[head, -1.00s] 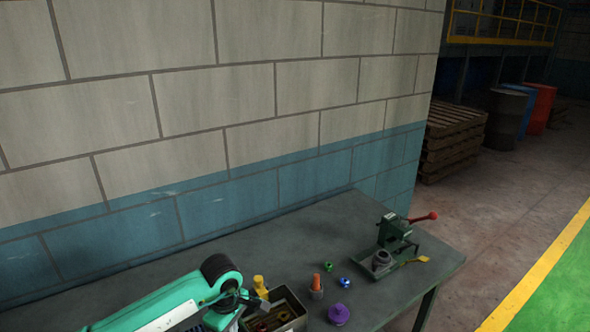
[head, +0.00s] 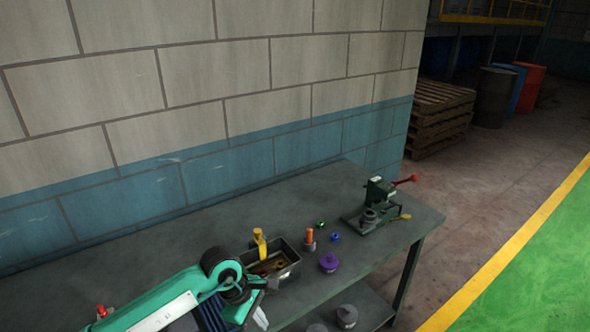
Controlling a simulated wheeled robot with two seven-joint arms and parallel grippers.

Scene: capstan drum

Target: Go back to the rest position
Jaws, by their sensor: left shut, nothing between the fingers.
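My left arm comes in from the lower left, teal and white with dark joints. Its gripper (head: 262,312) is shut and empty, low in the picture, on the near side of the grey bin (head: 291,272) and apart from it. The fingertips are small and partly hidden by the wrist. A green bench device (head: 378,194) with a red-knobbed lever stands at the table's right end, with a grey round part (head: 369,217) at its front. My right gripper is not in view.
On the table (head: 300,196) are a yellow-topped item (head: 259,242) by the bin, an orange-topped piece (head: 309,238), a purple knobbed part (head: 329,262) and small green and blue pieces. Grey round parts (head: 347,315) sit on a lower shelf. The back of the table is clear.

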